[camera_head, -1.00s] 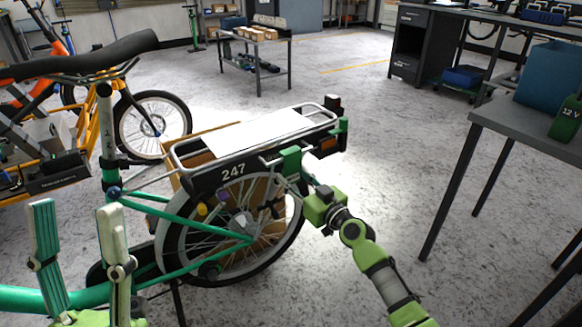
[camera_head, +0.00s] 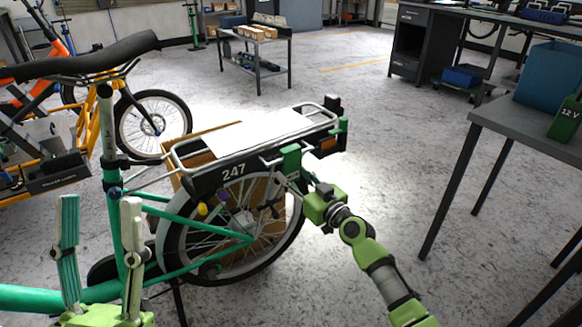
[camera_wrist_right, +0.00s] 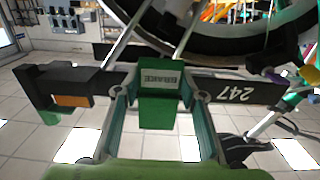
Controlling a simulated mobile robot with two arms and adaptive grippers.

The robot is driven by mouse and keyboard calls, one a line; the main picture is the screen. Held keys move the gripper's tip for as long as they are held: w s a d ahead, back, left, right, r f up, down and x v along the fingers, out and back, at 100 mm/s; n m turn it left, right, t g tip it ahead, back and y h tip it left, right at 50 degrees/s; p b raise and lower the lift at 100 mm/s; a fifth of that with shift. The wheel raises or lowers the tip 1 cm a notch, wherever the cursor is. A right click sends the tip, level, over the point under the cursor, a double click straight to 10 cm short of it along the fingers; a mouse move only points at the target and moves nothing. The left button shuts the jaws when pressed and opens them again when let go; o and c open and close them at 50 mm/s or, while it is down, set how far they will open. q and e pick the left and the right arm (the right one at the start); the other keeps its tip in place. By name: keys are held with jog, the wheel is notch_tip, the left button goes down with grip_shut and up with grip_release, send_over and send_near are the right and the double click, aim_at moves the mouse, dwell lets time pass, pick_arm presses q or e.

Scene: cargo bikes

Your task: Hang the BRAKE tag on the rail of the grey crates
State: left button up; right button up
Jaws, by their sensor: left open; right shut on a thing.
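The green BRAKE tag (camera_wrist_right: 160,95) is between the fingers of my right gripper (camera_wrist_right: 160,108) in the right wrist view, its white label readable. In the head view the green tag (camera_head: 291,160) is beside the rear rack (camera_head: 172,160) of the green bike, with my right gripper (camera_head: 299,178) shut on it. I cannot tell whether the tag touches the rack. My left gripper (camera_head: 99,225) is open and empty, fingers pointing up, in front of the bike frame. I cannot make out the grey crates or their rail with certainty.
A black plate marked 247 (camera_head: 234,172) runs along the rack's side. Another green piece (camera_head: 342,126) is at the rack's rear end. A dark table (camera_head: 540,125) with a blue bin (camera_head: 550,78) stands at right. An orange bike is behind at left.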

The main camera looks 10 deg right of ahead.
aim_at(293, 171)
jog(key=shift+r+p, duration=0.3)
jog(key=shift+r, duration=0.1)
pick_arm(q)
jog(key=shift+w+d+f+g+y, duration=0.15)
jog(key=shift+w+f+g+y, duration=0.15)
jog(key=shift+w+f+g, duration=0.45)
jog(key=shift+w+d+f+g+y, duration=0.15)
jog(key=shift+w+f+g+y, duration=0.25)
jog(key=shift+w+f, duration=0.65)
pick_arm(e)
jog(key=shift+r, duration=0.2)
pick_arm(q)
jog(key=shift+w+r, duration=0.1)
jog(key=shift+w, duration=0.1)
